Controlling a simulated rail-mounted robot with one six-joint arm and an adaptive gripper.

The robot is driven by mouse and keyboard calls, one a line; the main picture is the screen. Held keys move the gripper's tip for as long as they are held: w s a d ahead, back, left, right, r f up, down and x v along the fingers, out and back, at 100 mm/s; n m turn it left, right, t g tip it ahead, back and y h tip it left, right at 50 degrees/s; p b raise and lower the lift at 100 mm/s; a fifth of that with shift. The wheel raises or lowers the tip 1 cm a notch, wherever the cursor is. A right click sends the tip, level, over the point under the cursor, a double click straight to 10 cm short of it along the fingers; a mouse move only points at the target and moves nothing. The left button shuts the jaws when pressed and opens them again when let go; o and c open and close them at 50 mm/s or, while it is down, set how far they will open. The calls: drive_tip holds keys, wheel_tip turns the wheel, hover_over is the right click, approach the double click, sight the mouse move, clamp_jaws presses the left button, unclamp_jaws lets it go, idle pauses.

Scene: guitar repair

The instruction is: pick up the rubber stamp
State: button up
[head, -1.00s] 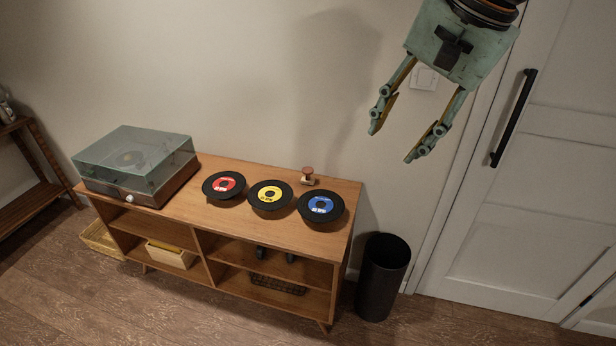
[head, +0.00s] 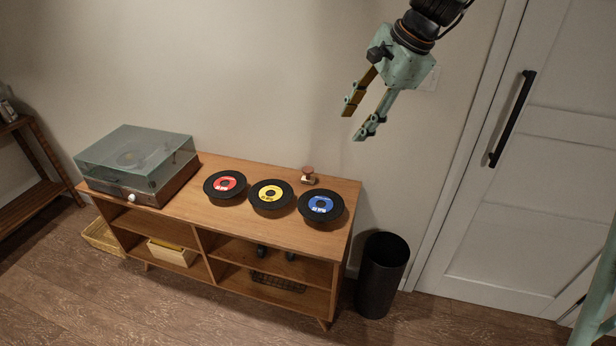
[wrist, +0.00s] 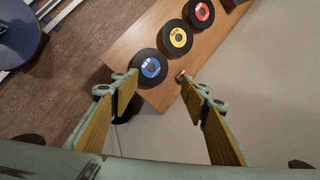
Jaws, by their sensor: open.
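The rubber stamp (head: 308,175) is a small piece with a brown rounded top and a pale lower part. It stands on the wooden cabinet top (head: 240,229) near its back right edge, behind the yellow-label and blue-label records. In the wrist view the stamp (wrist: 181,76) shows small, just left of the right fingertip and partly hidden by it. My gripper (head: 354,121) is open and empty, up in the air above and to the right of the stamp. Its two fingers also show in the wrist view (wrist: 160,88), spread apart.
Records with red (head: 225,184), yellow (head: 271,195) and blue (head: 321,206) labels lie on the cabinet. A turntable with a clear lid (head: 138,160) stands at the left end. A black bin (head: 382,275) is right of the cabinet; the wall is close behind.

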drive_tip(key=w+a+f+m+y+p, duration=0.1)
drive_tip(key=w+a+f+m, duration=0.1)
drive_tip(key=w+f, duration=0.4)
drive_tip(key=w+a+f+m, duration=0.2)
drive_tip(key=w+f+m, duration=0.1)
drive_tip(key=w+f, duration=0.3)
drive_tip(key=m+p, duration=0.2)
drive_tip(key=m, duration=0.3)
approach(310, 170)
drive_tip(key=shift+s+d+r+y, duration=0.1)
drive_tip(key=shift+d+r+y, duration=0.35)
drive_tip(key=shift+d, duration=0.4)
drive_tip(key=shift+b+x, duration=0.8)
drive_tip(key=shift+x, duration=3.45)
drive_tip(key=shift+b+x, duration=0.7)
drive_tip(key=shift+x, duration=1.9)
